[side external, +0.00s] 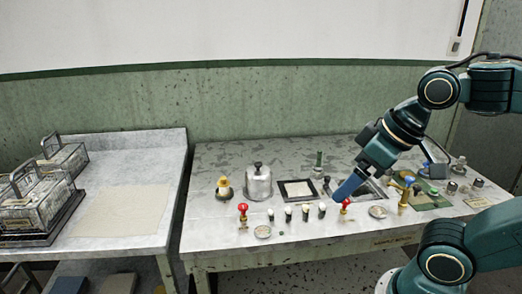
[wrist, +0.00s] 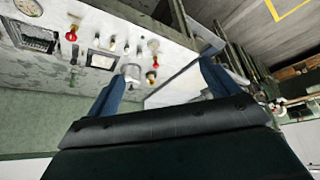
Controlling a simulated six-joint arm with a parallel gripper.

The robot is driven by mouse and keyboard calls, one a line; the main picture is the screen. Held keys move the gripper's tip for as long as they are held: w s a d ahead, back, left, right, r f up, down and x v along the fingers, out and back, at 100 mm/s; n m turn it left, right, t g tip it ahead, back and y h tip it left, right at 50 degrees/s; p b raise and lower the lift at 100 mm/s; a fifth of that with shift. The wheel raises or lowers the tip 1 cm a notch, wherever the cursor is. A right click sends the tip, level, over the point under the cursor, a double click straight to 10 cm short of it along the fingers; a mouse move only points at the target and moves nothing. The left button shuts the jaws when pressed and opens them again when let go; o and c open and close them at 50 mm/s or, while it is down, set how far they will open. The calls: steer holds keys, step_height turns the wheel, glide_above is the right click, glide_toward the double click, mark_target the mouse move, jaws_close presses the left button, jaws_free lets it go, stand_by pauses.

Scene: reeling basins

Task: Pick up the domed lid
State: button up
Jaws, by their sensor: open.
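A silver cylindrical vessel with a rounded top and a black knob (side external: 258,182) stands upright at the back left of the grey bench. This looks like the domed lid; I cannot tell whether the top is separate from the body. In the wrist view it seems to be the silver round thing (wrist: 132,72) beside the left finger, partly hidden. My gripper (side external: 346,190) is over the middle right of the bench, well to the right of the vessel. In the wrist view my gripper (wrist: 163,72) has its blue fingers wide apart, with nothing held between them.
A red-handled valve (side external: 242,210) and a brass fitting (side external: 224,188) stand near the vessel. A dark square frame (side external: 298,190) and several short posts lie between it and my gripper. Wire baskets (side external: 35,205) stand on the left table. The bench's back strip is mostly clear.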

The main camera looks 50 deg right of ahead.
steer(key=shift+o, duration=1)
steer(key=w+d+f+m+y, duration=0.2)
steer(key=w+d+f+m, duration=0.1)
steer(key=w+m, duration=0.55)
steer(key=w+d+f+m+y, duration=0.2)
steer(key=w+d+m, duration=0.25)
steer(key=w, duration=0.75)
steer(key=w+d+f+m+t+y, duration=0.1)
steer(key=w+d+f+m+t, duration=0.2)
steer(key=d+f+m, duration=0.3)
steer(key=w+d+f+m+t+y, duration=0.1)
steer(key=w+d+f+m+t, duration=0.1)
steer(key=d+f+m, duration=0.4)
steer(key=d+m+t, duration=0.1)
steer(key=d+m, duration=0.4)
steer(key=d, duration=0.1)
steer(key=shift+w+f+m+t, duration=0.2)
steer(key=shift+w+m+t, duration=0.1)
steer(key=shift+w, duration=0.1)
